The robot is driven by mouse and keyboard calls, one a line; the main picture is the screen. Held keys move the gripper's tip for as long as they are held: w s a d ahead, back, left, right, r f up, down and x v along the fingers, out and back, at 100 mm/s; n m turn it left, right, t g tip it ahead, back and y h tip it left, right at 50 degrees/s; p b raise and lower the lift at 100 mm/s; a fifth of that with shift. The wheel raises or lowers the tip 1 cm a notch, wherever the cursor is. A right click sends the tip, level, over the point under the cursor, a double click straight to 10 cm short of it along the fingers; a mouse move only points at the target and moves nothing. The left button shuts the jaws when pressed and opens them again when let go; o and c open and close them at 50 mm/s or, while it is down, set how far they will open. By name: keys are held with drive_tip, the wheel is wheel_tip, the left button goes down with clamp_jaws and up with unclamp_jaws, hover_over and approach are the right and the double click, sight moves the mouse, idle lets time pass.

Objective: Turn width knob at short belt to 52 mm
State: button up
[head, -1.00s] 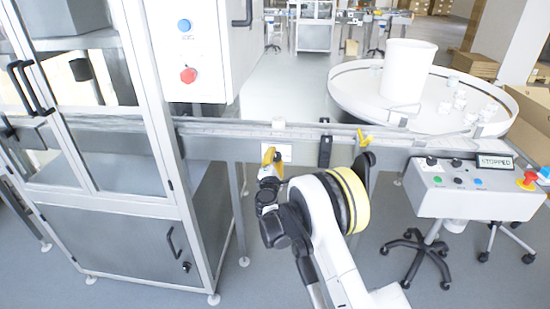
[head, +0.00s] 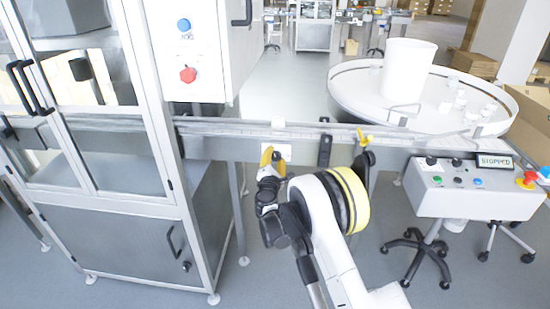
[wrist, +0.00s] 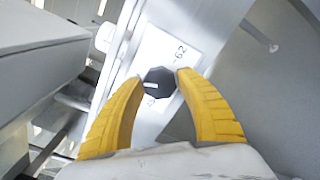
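The width knob (wrist: 159,82) is dark and many-sided, with a white pointer mark aimed to the left in the wrist view. It sits on a white scale plate (wrist: 178,50) on the metal belt rail; one printed number looks like 62, another is partly hidden. My gripper (wrist: 157,79) has its two yellow fingers on either side of the knob. A gap shows at the left finger; the right fingertip is very close to the knob, and I cannot tell if it touches. In the head view my gripper (head: 272,157) is at the belt's front side, below the plate (head: 284,149); the knob is hidden there.
The conveyor belt (head: 225,129) runs from the glass-doored cabinet (head: 110,225) to the round turntable (head: 350,95). A dark bracket (head: 325,150) and a yellow-handled part (head: 365,138) are right of my gripper. A control box (head: 470,190) reads STOPPED.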

drive_tip(key=shift+o, duration=0.7)
drive_tip(key=s, duration=1.2)
drive_tip(key=shift+a, duration=0.2)
